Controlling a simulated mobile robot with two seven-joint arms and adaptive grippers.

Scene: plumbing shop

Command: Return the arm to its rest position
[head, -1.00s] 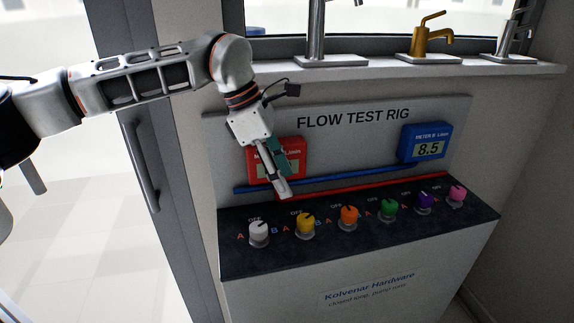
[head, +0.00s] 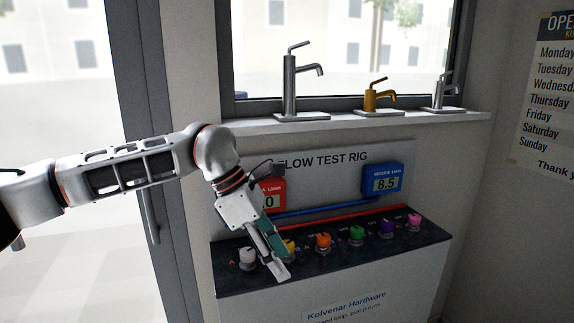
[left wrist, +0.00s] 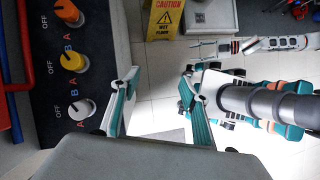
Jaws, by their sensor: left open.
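My left arm (head: 120,172) comes in from the left in the head view, its elbow raised and its wrist angled down. My left gripper (head: 280,272) is in front of the flow test rig, over the front edge of its dark panel near the white and yellow knobs. In the left wrist view its two fingers (left wrist: 160,115) stand wide apart with nothing between them. The white knob (head: 247,257) is just left of the gripper, and the yellow knob (head: 289,247) is partly hidden behind it. My right gripper is not seen in the head view.
The rig's dark panel (head: 340,263) also carries orange, green, purple and pink knobs. A red meter (head: 272,187) is partly hidden by my wrist; a blue meter (head: 382,183) reads 8.5. Taps stand on the sill (head: 350,123). A yellow wet-floor sign (left wrist: 163,18) stands on the floor.

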